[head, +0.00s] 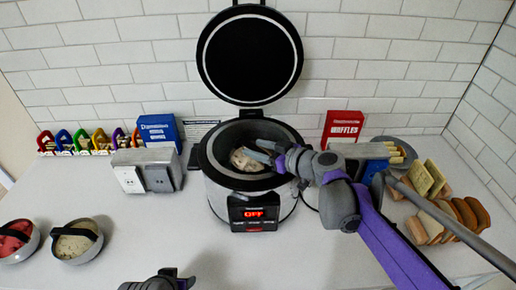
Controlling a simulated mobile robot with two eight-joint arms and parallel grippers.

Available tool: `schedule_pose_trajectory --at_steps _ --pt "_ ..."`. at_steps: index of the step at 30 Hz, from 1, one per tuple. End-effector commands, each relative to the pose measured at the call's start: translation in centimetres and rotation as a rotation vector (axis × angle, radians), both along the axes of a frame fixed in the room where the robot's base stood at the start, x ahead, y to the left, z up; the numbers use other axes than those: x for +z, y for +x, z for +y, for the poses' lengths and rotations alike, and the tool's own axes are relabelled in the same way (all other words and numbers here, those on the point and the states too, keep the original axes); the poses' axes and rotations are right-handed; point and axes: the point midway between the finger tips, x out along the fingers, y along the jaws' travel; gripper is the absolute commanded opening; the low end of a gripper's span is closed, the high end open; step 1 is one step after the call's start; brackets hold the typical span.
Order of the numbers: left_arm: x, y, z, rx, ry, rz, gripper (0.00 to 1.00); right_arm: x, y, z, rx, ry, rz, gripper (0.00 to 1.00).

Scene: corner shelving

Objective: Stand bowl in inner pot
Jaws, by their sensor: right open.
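The cooker (210,185) stands open on the counter with its round lid (250,55) raised; its display reads OFF. The dark inner pot (222,135) is inside it. A pale, lumpy thing (243,161) lies in the pot; I cannot tell whether it is a bowl or food. My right gripper (256,151) is open, reaching in from the right over the pot, its fingertips close above the pale thing. Two metal bowls stand at the left: one with red contents (14,240), one with beige contents (75,243). My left gripper (158,283) is cut off by the bottom edge.
A grey-and-white box (145,170), a blue box (158,130) and a row of coloured clips (95,140) stand left of the cooker. A red waffles box (343,126) and bread slices (455,215) are at the right. The front-left counter (150,225) is clear.

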Motion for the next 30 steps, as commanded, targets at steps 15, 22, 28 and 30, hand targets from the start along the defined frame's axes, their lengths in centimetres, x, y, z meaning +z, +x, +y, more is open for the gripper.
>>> schedule_pose_trajectory --at_steps 15,22,28,30 --pt "0.4 0.2 0.0 0.0 0.0 -0.003 0.5 2.8 -5.7 -5.9 -0.005 0.0 0.0 0.52" --pt "0.5 0.2 0.0 0.0 0.0 -0.004 0.5 3.6 -7.8 -7.8 -0.001 -0.001 0.0 0.52" --pt "0.5 0.2 0.0 0.0 0.0 -0.004 0.5 3.8 -8.1 -8.2 -0.001 0.0 0.0 0.52" --pt "0.5 0.2 0.0 0.0 0.0 -0.004 0.5 3.8 -8.1 -8.1 0.0 0.0 0.0 0.52"
